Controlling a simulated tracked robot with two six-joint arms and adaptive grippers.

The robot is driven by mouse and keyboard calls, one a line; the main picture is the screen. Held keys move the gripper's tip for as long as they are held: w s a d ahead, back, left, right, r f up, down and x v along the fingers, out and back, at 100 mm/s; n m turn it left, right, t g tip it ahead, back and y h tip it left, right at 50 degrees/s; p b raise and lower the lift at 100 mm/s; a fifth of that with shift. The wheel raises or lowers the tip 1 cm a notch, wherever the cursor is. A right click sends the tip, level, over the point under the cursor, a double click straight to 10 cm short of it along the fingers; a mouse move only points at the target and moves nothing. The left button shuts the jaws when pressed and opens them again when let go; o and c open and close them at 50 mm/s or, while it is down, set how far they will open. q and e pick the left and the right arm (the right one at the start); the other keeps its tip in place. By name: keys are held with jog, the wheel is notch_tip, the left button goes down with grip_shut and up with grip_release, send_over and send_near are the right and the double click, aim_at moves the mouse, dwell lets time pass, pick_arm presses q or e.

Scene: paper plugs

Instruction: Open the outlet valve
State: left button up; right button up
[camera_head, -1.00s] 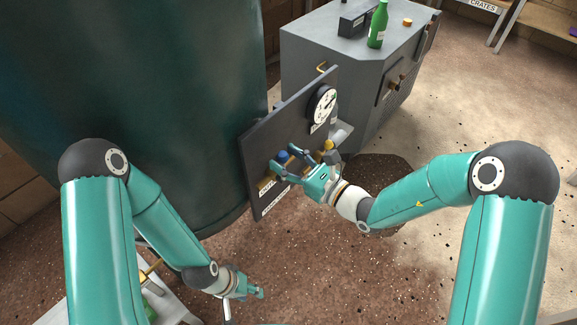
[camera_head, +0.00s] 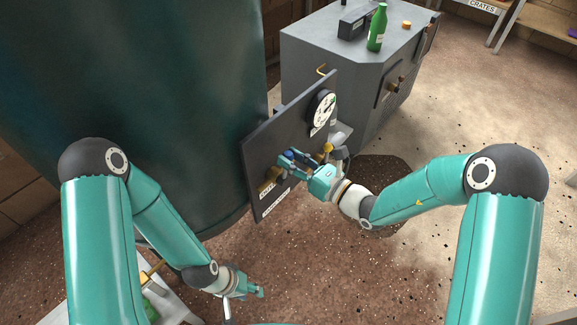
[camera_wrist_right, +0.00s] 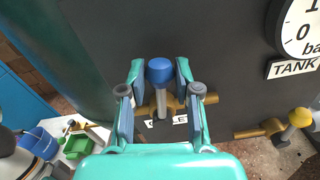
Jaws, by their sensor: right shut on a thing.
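The outlet valve has a round blue knob (camera_wrist_right: 160,70) on a grey stem, with a brass pipe behind it. It stands out from the dark panel (camera_head: 262,150) in the head view. A partly hidden label, reading "O…LET", shows below it in the right wrist view. My right gripper (camera_wrist_right: 159,80) is shut on the outlet valve, its fingers on both sides of the knob and stem. In the head view my right gripper (camera_head: 293,162) is at the panel's lower part. My left gripper (camera_head: 256,291) hangs low, away from the panel; its jaws are too small to judge.
A second valve with a yellow knob (camera_wrist_right: 300,117) sits right of the blue one. A round gauge (camera_head: 322,107) marked "TANK" is above. A dark green tank (camera_head: 150,90) stands behind the panel. A grey cabinet (camera_head: 325,50) holds a green bottle (camera_head: 377,27).

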jog(key=shift+w+d+f+m, duration=0.1)
jog(key=shift+w+d+m, duration=0.1)
jog(key=shift+m, duration=0.2)
jog(key=w+m, duration=0.1)
jog(key=d+f+m+p, duration=0.1)
jog(key=m, duration=0.1)
jog(key=shift+w, duration=0.35)
jog(key=shift+p, duration=0.3)
jog(key=shift+w+d+f+m+p, duration=0.2)
jog(key=shift+w+d+f+m, duration=0.15)
jog(key=shift+m, duration=0.45)
jog(key=shift+w+d+f+m+p, duration=0.25)
jog(key=shift+w+f+m, duration=0.1)
jog(key=shift+m, duration=0.45)
